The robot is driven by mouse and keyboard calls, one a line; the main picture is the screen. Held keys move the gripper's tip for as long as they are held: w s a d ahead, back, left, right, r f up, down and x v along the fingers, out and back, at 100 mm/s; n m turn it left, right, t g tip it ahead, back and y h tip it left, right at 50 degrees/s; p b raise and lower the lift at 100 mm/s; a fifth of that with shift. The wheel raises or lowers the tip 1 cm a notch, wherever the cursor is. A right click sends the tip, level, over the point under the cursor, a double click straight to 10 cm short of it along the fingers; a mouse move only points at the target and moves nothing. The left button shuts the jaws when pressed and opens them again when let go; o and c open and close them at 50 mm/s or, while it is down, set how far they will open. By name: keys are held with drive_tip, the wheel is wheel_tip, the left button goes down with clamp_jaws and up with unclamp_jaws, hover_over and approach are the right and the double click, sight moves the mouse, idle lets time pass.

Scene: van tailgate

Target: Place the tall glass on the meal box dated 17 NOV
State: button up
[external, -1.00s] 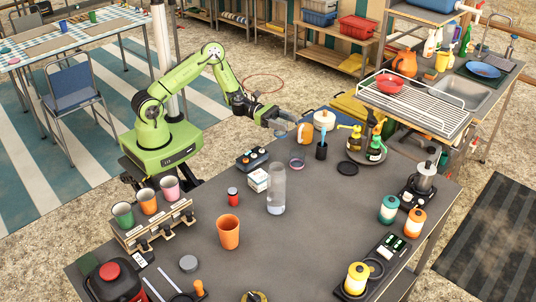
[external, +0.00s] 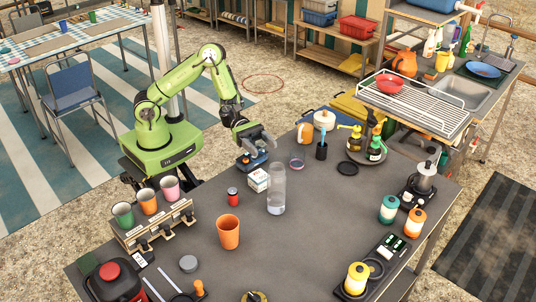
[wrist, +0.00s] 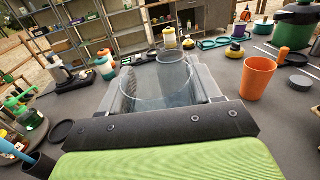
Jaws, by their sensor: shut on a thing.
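My gripper (external: 262,146) is shut on a clear glass (wrist: 150,92), whose wide rim and see-through wall show between the fingers in the wrist view. In the external view the held glass is too faint to make out well; it hangs above the table near the dark control box. Another tall clear vessel (external: 276,190) stands upright on the table, nearer the camera than my gripper; it also shows beyond the held glass in the wrist view (wrist: 174,72). I cannot read a 17 NOV date on anything, so I cannot tell which thing is the meal box.
A small white carton (external: 258,181) and a red-lidded jar (external: 233,197) stand close to the clear vessel. An orange cup (external: 228,232) is nearer the camera. A cup rack (external: 155,226) stands at the left. The grey table (external: 310,225) is clear to the right of the vessel.

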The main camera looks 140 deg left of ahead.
wheel_tip(320, 180, down, 8)
drive_tip(key=b, duration=0.3)
drive_tip(key=shift+r, duration=0.25)
drive_tip(key=shift+a+r, duration=0.1)
drive_tip(key=shift+r, duration=0.05)
drive_tip(key=o, duration=1.1)
